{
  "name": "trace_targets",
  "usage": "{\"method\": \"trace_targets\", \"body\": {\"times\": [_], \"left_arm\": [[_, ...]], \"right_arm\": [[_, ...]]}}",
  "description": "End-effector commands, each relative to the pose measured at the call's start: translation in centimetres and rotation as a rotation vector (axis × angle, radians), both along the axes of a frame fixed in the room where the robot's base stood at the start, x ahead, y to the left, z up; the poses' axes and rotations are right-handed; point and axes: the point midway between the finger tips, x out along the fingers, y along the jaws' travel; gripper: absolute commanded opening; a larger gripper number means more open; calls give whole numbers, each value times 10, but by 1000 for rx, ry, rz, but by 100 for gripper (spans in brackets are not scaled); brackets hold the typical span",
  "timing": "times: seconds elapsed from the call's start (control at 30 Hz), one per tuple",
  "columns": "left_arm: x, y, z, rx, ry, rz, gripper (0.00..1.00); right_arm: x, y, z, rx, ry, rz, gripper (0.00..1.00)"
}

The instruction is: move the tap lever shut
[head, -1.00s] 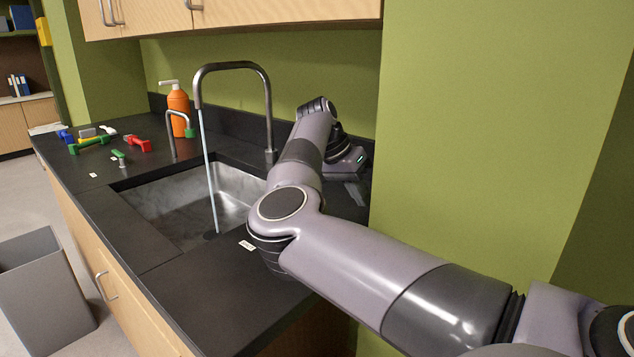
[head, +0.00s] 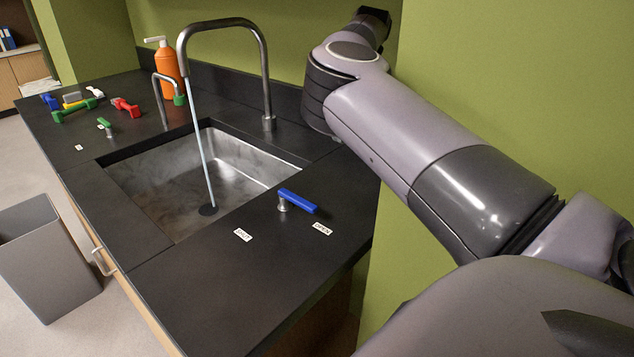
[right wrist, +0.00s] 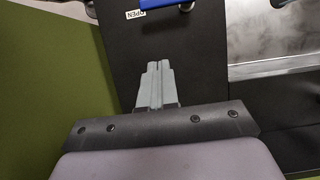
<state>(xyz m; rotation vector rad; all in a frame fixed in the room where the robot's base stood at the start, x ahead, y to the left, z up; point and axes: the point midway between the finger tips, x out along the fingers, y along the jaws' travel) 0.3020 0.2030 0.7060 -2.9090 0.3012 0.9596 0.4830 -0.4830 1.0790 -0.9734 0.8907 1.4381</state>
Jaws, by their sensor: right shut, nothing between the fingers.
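The tap lever is a blue bar (head: 298,201) on a short metal post, on the black counter right of the sink. It points toward the OPEN label (head: 322,229); the SHUT label (head: 243,235) lies to the left. Water runs from the tall grey tap (head: 268,100). In the right wrist view the blue lever (right wrist: 155,4) shows at the top edge, beside the OPEN label (right wrist: 135,14). My right gripper (right wrist: 158,66) is shut and empty, apart from the lever, over the counter. In the head view it is hidden. My left gripper is out of view.
The steel sink (head: 255,164) is open in the counter. A smaller green lever (head: 104,122) stands beyond it. An orange bottle (head: 168,72) and several coloured clamps (head: 122,106) sit at the back. A green wall borders the counter's right side.

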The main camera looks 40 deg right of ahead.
Motion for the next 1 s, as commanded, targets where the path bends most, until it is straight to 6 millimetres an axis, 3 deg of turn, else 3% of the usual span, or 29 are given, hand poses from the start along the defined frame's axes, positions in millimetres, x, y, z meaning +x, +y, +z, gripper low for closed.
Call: {"method": "trace_targets", "body": {"times": [0.23, 0.63, 1.0], "left_arm": [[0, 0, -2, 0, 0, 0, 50], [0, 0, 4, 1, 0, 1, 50], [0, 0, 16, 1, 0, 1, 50]], "right_arm": [[-1, 8, -20, -2, 5, 0, 0], [-4, 38, -93, -2, 6, 1, 0], [-6, 74, -93, -2, 2, 1, 0]]}}
